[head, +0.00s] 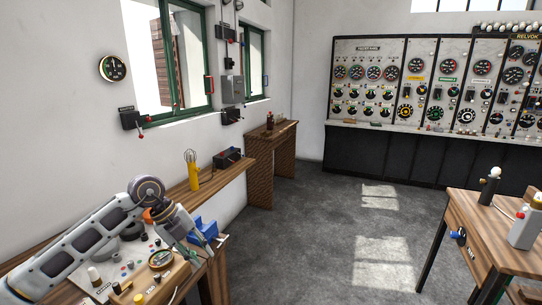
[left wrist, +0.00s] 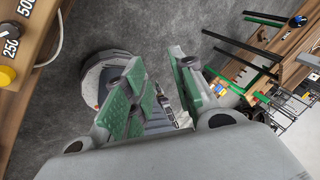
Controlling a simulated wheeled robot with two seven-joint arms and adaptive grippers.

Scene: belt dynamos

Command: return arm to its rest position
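My left arm (head: 75,245) comes in from the left over the workbench and bends down at a raised joint. My left gripper (head: 192,252) is near the bench's front right edge, beside a blue object (head: 204,231); from this view I cannot tell whether they touch. In the left wrist view my left gripper (left wrist: 160,85) shows two fingers with green pads, spread apart, with nothing held between them. Grey floor (left wrist: 160,22) shows beyond the fingertips. My right arm and gripper are not in view.
A wooden shelf runs along the left wall. A wooden table (head: 475,232) with devices stands at right. A control panel (head: 400,90) lines the back. The middle floor (head: 330,220) is clear.

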